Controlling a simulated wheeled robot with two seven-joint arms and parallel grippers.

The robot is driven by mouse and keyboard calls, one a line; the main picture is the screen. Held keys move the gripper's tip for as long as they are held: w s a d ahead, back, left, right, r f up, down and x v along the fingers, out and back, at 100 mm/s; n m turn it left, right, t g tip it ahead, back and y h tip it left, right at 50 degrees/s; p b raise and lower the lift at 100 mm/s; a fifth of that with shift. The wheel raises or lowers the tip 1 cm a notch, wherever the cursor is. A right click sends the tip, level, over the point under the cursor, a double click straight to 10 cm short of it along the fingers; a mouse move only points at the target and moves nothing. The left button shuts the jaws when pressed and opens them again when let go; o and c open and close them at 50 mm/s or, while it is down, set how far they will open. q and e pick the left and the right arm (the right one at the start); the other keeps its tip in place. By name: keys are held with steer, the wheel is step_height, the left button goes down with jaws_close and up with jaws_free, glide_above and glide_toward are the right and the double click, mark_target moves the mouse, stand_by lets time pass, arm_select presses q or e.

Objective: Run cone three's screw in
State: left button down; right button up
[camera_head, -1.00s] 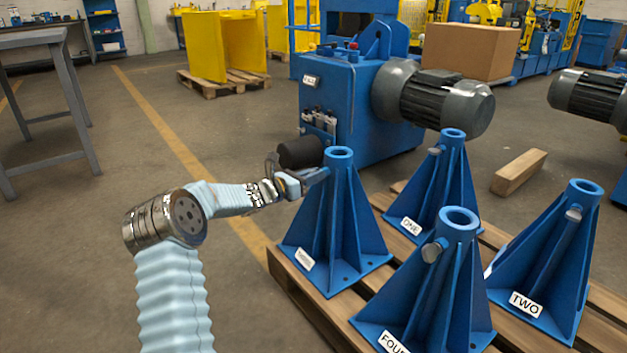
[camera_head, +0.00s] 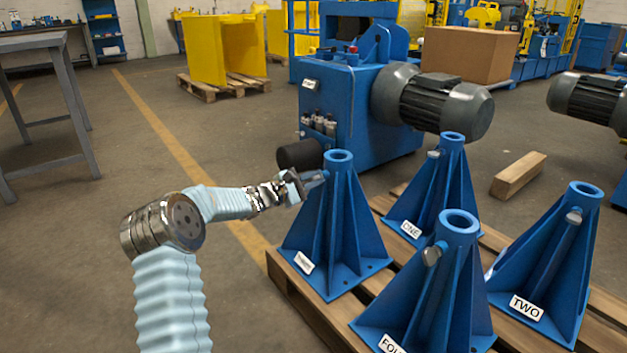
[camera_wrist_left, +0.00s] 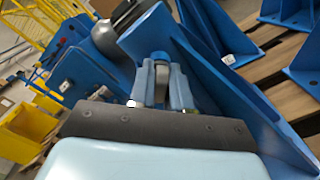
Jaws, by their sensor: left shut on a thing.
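Cone three (camera_head: 345,235) is a blue ribbed cone with a tube top, upright at the left of the pallet; its small label is hard to read. My left gripper (camera_head: 318,180) is at the upper left side of this cone, just below its rim. In the left wrist view the two blue fingers (camera_wrist_left: 166,85) are shut on the grey screw (camera_wrist_left: 176,80), against the cone's side (camera_wrist_left: 215,75). The screw is mostly hidden by the fingers, and its depth cannot be told. My right gripper is out of view.
Cones one (camera_head: 447,190), four (camera_head: 440,290) and two (camera_head: 560,260) stand close by on the wooden pallet (camera_head: 310,305), each with a screw near its top. A blue machine (camera_head: 350,110) with a grey motor (camera_head: 430,100) stands behind.

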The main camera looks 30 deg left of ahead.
arm_select(q)
steer(key=m, duration=0.4)
steer(key=shift+s+f, duration=0.1)
steer(key=shift+f, duration=0.05)
steer(key=shift+m, duration=2.1)
steer(key=shift+f, duration=0.1)
steer(key=c, duration=1.2)
jaws_free()
steer(key=shift+o, duration=0.2)
steer(key=v, duration=1.4)
steer(key=shift+p, duration=0.45)
